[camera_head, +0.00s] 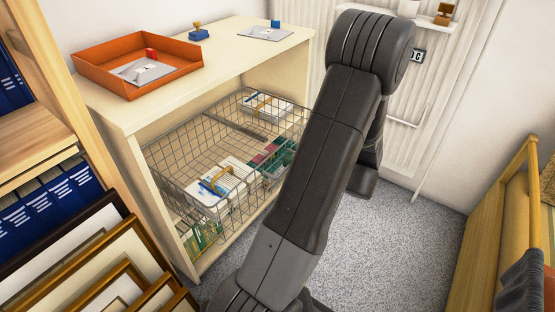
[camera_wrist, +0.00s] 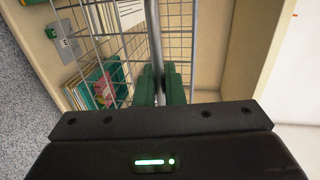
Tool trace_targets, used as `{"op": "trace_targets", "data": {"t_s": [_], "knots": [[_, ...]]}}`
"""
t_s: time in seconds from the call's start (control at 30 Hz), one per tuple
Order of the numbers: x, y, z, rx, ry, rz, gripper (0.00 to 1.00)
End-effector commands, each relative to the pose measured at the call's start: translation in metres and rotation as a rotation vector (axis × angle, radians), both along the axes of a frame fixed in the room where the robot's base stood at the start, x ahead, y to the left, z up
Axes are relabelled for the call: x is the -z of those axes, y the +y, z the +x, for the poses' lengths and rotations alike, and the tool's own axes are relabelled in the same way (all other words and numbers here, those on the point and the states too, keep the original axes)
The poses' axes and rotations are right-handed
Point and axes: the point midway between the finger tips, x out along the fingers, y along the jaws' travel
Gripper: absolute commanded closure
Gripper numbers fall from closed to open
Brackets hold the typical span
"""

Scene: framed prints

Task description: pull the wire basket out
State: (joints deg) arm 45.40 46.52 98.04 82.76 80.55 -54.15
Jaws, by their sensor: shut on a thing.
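The wire basket (camera_head: 188,152) sits in the open bay of the pale wooden shelf unit, under its top board. Bundles of paper and card lie in it. In the wrist view, the green fingers of my gripper (camera_wrist: 159,82) are closed around a grey metal bar of the basket (camera_wrist: 153,35), with the wire mesh beyond. In the head view my dark arm hides the gripper and the basket's right end.
The shelf unit (camera_head: 131,152) has an orange tray (camera_head: 92,72) and stamps on top. Framed prints (camera_head: 88,258) lean at the lower left. A wooden piece (camera_head: 490,230) stands at the right. Grey carpet (camera_head: 405,255) is clear between.

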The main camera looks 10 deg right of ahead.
Motion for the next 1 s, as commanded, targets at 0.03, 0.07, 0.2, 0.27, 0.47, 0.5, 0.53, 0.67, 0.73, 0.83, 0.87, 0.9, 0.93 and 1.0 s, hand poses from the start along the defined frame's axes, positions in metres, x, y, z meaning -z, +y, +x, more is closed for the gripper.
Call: {"op": "trace_targets", "data": {"t_s": [0.03, 0.07, 0.2, 0.27, 0.47, 0.5, 0.53, 0.67, 0.73, 0.83, 0.87, 0.9, 0.93, 1.0], "knots": [[0.0018, -0.0037, -0.0042, 0.001, 0.003, 0.000, 1.00], [0.0015, -0.0054, -0.0058, 0.001, 0.002, 0.001, 1.00], [0.0008, -0.0102, -0.0111, -0.001, 0.002, 0.001, 1.00], [0.0007, -0.0111, -0.0119, -0.002, 0.002, 0.001, 1.00], [0.0003, -0.0114, -0.0124, -0.003, 0.002, 0.000, 1.00], [0.0004, -0.0113, -0.0123, -0.003, 0.002, 0.000, 1.00], [0.0004, -0.0113, -0.0123, -0.003, 0.002, 0.000, 1.00], [0.0004, -0.0113, -0.0122, -0.002, 0.002, 0.000, 0.79], [0.0003, -0.0114, -0.0121, -0.002, 0.002, 0.000, 0.74], [0.0002, -0.0115, -0.0119, -0.001, 0.002, 0.000, 0.74], [0.0002, -0.0115, -0.0119, -0.001, 0.002, 0.000, 0.74], [0.0001, -0.0115, -0.0118, -0.001, 0.000, 0.000, 0.74], [0.0001, -0.0116, -0.0119, -0.001, 0.000, 0.000, 0.74], [-0.0005, -0.0128, -0.0127, 0.000, 0.000, 0.000, 0.74]]}}
